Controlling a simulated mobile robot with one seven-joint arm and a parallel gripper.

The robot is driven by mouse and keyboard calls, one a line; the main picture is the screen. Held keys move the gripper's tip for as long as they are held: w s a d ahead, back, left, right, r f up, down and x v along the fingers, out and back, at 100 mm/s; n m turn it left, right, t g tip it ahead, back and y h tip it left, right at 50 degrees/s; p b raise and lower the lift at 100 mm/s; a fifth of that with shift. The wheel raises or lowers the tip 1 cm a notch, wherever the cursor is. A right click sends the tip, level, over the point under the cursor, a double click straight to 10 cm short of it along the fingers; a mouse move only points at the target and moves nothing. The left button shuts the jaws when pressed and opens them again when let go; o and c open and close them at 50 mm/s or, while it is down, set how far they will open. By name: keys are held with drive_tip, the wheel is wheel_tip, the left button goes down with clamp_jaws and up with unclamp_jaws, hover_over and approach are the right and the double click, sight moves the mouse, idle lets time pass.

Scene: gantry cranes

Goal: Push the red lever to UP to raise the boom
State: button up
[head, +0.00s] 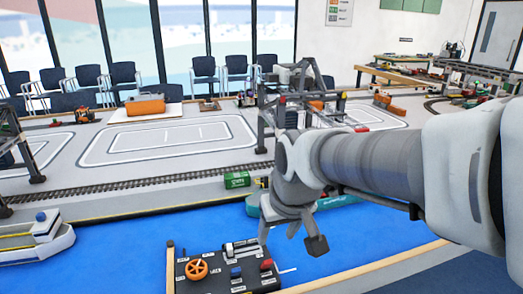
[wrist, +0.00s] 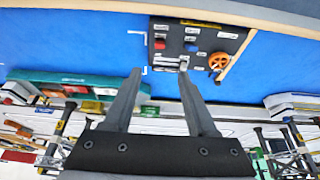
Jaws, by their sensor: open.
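A dark control panel (head: 215,282) lies on the blue surface at the bottom of the head view; the wrist view shows it upside down (wrist: 205,35). The red lever (head: 267,265) is at the panel's right side and also shows in the wrist view (wrist: 160,44). My gripper (head: 290,241) is open and empty, fingers pointing down, above and behind the panel's right end. In the wrist view its fingertips (wrist: 160,72) are apart from the red lever. A grey gantry crane (head: 263,125) stands behind my arm, which partly hides it.
An orange wheel (head: 196,269), a blue control (head: 236,272) and a pale lever (head: 230,249) share the panel. A green container (head: 237,180) stands by the rail track (head: 150,183). A model ship (head: 35,240) lies at left. The blue surface left of the panel is clear.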

sight(267, 261)
drive_tip(key=b+x, duration=0.4)
drive_tip(key=x, duration=1.1)
drive_tip(key=shift+w+f, duration=0.1)
drive_tip(key=shift+f, duration=0.1)
clamp_jaws()
